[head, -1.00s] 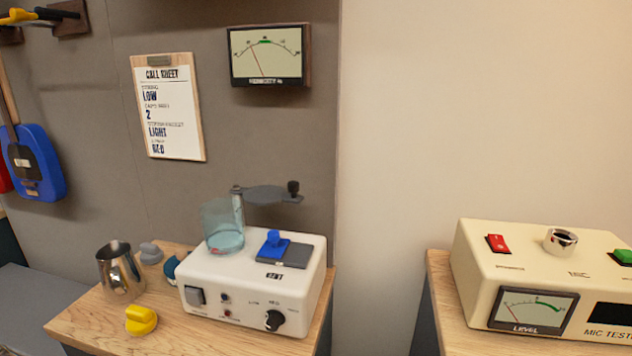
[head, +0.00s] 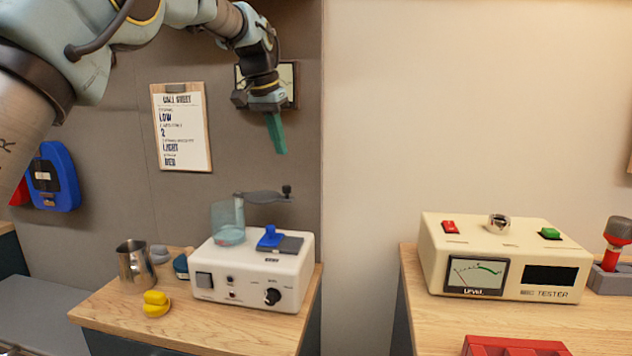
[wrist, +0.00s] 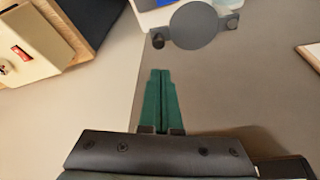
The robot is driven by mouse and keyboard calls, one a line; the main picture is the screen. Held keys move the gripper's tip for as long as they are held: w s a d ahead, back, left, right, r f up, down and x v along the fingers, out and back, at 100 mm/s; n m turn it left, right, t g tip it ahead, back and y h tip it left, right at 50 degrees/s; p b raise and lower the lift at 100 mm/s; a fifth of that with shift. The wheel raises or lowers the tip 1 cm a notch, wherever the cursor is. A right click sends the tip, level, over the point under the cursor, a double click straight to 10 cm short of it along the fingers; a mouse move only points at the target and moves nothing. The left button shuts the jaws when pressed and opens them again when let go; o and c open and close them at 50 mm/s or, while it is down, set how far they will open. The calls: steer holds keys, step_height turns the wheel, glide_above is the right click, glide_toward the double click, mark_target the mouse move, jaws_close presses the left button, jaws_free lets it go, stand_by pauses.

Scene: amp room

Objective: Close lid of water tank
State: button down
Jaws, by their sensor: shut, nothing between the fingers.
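The water tank (head: 228,224) is a clear bluish cylinder with some water, at the back left of a white device (head: 250,272). Its dark grey round lid (head: 264,197) is swung out to the right of the tank on a pivot, with a black knob at its far end, so the tank's top is open. In the wrist view the lid (wrist: 193,25) shows as a grey disc beyond the fingertips. My gripper (head: 281,150) has green fingers pointing down, above the lid and apart from it. In the wrist view its fingers (wrist: 160,75) are together and empty.
A metal jug (head: 134,266) and a yellow knob-like piece (head: 156,304) stand left of the device. A call sheet (head: 182,128) and a meter hang behind. A mic tester (head: 500,262) stands on the right table, across a gap. Space above the lid is free.

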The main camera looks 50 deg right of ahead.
mark_target(289, 185)
steer(key=p+x, duration=0.1)
steer(key=x, duration=0.9)
steer(key=shift+s+d+p, duration=0.15)
steer(key=shift+s+p, duration=0.05)
steer(key=shift+p, duration=0.1)
steer(key=shift+s+a+m+g+b, duration=0.35)
steer(key=shift+a+m+b, duration=0.2)
steer(key=shift+a+m, duration=0.35)
steer(key=w+a+m+g+y+p, duration=0.1)
steer(key=a+m, duration=0.6)
steer(key=a, duration=0.1)
steer(key=w+a+m+g+y+p, duration=0.1)
steer(key=w+a+m+g, duration=0.1)
steer(key=a+m, duration=0.5)
steer(key=shift+w+a, duration=0.3)
steer(key=shift+a, duration=0.8)
steer(key=shift+w+g, duration=0.1)
steer(key=shift+g, duration=0.15)
